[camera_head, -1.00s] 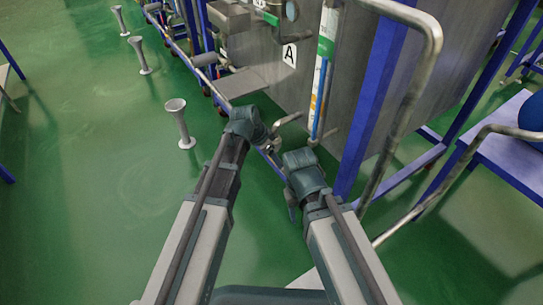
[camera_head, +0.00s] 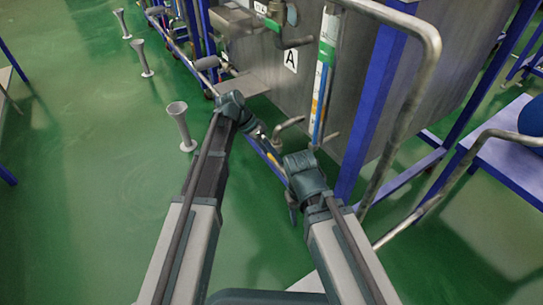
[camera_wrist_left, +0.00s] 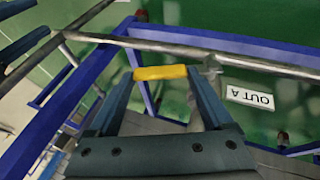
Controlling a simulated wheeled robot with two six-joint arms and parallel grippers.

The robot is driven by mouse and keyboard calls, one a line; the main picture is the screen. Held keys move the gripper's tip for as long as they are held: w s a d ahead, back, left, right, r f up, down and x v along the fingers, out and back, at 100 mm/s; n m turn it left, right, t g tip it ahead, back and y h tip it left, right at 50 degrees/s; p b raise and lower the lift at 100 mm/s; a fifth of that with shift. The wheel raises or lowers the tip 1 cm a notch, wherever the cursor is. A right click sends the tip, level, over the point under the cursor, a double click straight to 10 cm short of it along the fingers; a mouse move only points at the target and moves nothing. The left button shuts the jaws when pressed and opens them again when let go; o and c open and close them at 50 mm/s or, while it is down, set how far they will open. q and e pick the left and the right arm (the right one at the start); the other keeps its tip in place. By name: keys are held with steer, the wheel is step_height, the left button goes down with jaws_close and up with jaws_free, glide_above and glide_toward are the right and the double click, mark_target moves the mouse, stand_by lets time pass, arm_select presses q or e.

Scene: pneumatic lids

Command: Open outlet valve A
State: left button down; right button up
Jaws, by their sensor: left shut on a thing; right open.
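The yellow handle of outlet valve A (camera_wrist_left: 160,72) lies between the fingertips of my left gripper (camera_wrist_left: 161,75) in the left wrist view. The gripper is shut on it. A white label reading "OUT A" (camera_wrist_left: 250,97) is right of the handle. In the head view my left gripper (camera_head: 268,149) is low in front of the tank, by the blue frame's lower rail; the handle there is small and mostly hidden. My right gripper (camera_head: 292,206) hangs lower and to the right, empty; its fingers are hard to make out.
The grey tank (camera_head: 262,70) bears a white "A" sign (camera_head: 290,60). A bent steel pipe (camera_head: 430,60) and a blue post (camera_head: 372,110) stand close right of my right arm. A grey funnel-shaped post (camera_head: 181,125) stands left of my left arm.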

arm_select(q)
steer(key=shift+w+a+r+n+g+h+b, duration=0.35)
steer(key=shift+w+r+g+h+b, duration=0.15)
steer(key=shift+g+h, duration=0.4)
jaws_free()
steer(key=shift+r, duration=0.1)
steer(key=p+v, duration=1)
steer(key=v, duration=0.3)
steer(key=shift+w+a+r, duration=0.2)
steer(key=shift+r, duration=0.1)
